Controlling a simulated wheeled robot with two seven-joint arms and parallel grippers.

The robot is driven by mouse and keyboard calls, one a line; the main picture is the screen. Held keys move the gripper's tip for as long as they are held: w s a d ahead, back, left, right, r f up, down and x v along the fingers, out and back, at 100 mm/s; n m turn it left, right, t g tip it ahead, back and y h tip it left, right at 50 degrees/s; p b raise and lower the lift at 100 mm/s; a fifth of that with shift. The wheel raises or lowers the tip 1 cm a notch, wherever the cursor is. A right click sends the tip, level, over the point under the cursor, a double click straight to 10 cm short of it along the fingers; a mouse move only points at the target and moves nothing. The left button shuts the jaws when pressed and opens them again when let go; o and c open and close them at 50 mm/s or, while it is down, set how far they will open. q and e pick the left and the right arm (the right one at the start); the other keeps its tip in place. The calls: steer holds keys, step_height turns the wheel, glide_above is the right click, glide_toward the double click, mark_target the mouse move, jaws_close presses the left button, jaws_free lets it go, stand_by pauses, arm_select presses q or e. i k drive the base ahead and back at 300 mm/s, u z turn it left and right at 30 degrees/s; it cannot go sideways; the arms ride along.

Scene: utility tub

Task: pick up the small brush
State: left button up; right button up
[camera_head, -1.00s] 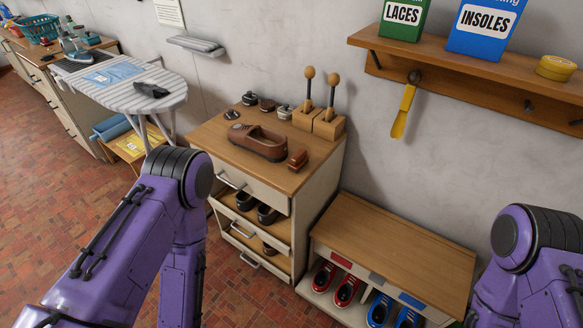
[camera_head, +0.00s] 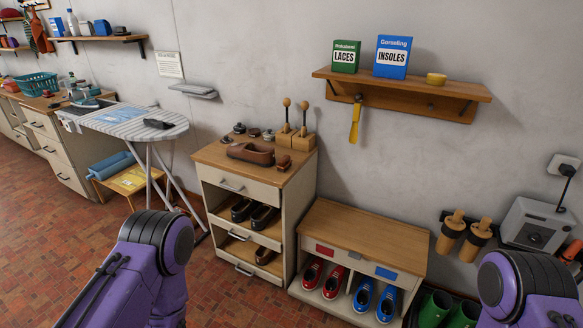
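A small brown brush (camera_head: 283,162) lies on the wooden top of the shoe cabinet (camera_head: 209,153), near its front right corner. It sits just right of a brown shoe (camera_head: 250,153). My purple left arm shows at the lower left and my purple right arm at the lower right, both well short of the cabinet. Neither gripper is in view, so I cannot see whether they hold anything.
Two wooden blocks with round-topped handles (camera_head: 303,140) and several small tins (camera_head: 254,132) stand behind the shoe. A low shoe bench (camera_head: 365,235) is to the right. An ironing board (camera_head: 130,124) is to the left. A wall shelf (camera_head: 400,90) hangs above. Tiled floor is open at left.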

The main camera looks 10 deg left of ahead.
mark_target(285, 162)
steer(key=z, duration=0.45)
steer(key=i, duration=1.45)
steer(key=u, duration=0.7)
